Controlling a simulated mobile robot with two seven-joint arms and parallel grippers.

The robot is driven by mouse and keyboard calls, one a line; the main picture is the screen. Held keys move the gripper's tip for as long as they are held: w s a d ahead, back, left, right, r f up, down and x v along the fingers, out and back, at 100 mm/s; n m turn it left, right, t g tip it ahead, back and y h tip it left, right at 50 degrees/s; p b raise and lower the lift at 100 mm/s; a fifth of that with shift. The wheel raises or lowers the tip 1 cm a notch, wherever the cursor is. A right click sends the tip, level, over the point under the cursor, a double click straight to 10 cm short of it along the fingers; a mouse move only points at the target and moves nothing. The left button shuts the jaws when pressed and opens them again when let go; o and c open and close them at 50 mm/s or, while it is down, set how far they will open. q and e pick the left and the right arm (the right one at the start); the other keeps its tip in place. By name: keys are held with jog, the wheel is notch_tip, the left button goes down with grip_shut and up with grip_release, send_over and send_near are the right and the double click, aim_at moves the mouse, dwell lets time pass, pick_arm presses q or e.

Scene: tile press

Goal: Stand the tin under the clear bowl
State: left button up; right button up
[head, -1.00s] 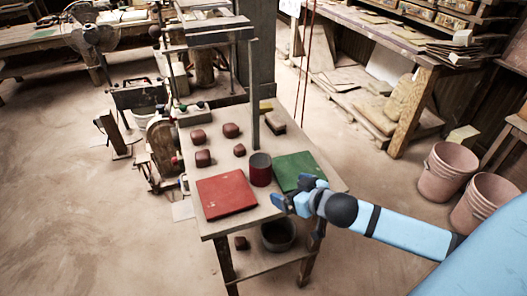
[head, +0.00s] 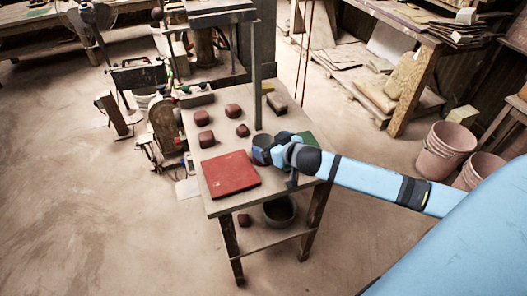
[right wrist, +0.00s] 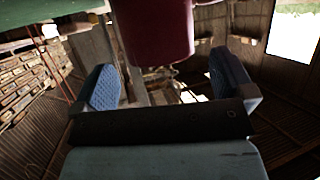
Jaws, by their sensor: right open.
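The tin, a dark red cylinder, fills the top middle of the right wrist view (right wrist: 155,30). In the head view it is mostly hidden behind my right gripper (head: 266,150) on the table. The right gripper is open; its two blue fingers show in the right wrist view (right wrist: 167,82), one on each side of the tin, with gaps between. A dark round bowl-like vessel (head: 279,211) stands on the shelf under the tabletop; I cannot tell whether it is clear. My left gripper is not in view.
A red square mat (head: 230,174) lies at the table's front left. A green mat (head: 308,138), partly hidden by my arm, lies right of the gripper. Several brown lumps sit at the back left, near a grey upright post (head: 257,80). Pink buckets (head: 444,150) stand at right.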

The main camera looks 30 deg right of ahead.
aim_at(257, 139)
jog(key=x, duration=0.4)
jog(key=shift+s, duration=0.1)
jog(key=c, duration=1)
jog(key=shift+c, duration=0.2)
